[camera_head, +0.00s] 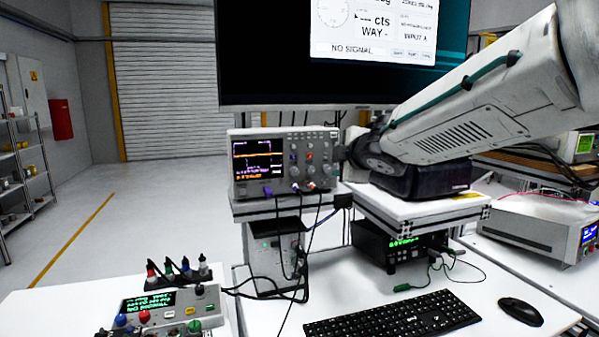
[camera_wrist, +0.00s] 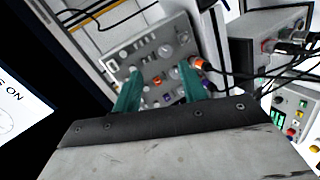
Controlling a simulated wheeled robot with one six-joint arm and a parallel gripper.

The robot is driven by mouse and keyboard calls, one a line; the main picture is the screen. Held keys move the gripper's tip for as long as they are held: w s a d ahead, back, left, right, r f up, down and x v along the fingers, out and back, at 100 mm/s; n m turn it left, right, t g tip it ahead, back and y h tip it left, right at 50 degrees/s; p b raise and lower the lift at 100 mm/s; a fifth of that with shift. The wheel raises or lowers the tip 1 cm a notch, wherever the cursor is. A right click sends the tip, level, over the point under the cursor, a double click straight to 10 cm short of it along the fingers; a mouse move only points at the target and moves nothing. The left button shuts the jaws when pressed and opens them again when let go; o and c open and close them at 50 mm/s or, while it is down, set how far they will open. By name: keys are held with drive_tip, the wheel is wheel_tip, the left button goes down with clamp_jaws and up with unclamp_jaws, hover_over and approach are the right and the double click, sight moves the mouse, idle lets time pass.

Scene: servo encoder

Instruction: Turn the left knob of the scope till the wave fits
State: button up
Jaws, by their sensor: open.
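The scope (camera_head: 285,135) stands on a raised shelf in the middle of the head view. Its small lit screen (camera_head: 258,158) shows orange and purple traces, too small to read well. Its knobs are on the panel right of the screen; the left knob (camera_head: 293,156) seems to be in the upper part. In the wrist view the scope's panel (camera_wrist: 143,52) appears tilted beyond my gripper (camera_wrist: 160,88). The two green fingers are apart, with part of the panel seen between them. No thing is held. Whether the fingertips touch the panel cannot be told.
Cables hang from the scope's lower front. A large monitor (camera_head: 285,95) reading "NO SIGNAL" is above and behind. A box with coloured knobs (camera_head: 160,304) sits front left. A keyboard (camera_head: 392,315) and mouse (camera_head: 520,311) lie front right.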

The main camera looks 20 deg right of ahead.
sight(296, 172)
drive_tip(key=s+a+f+n+y, duration=0.1)
drive_tip(key=a+n+y, duration=0.4)
drive_tip(key=n, duration=0.9)
drive_tip(key=shift+n, duration=0.6)
drive_tip(key=x, duration=0.8)
drive_tip(key=shift+s+a, duration=0.1)
drive_tip(key=shift+a, duration=0.3)
clamp_jaws()
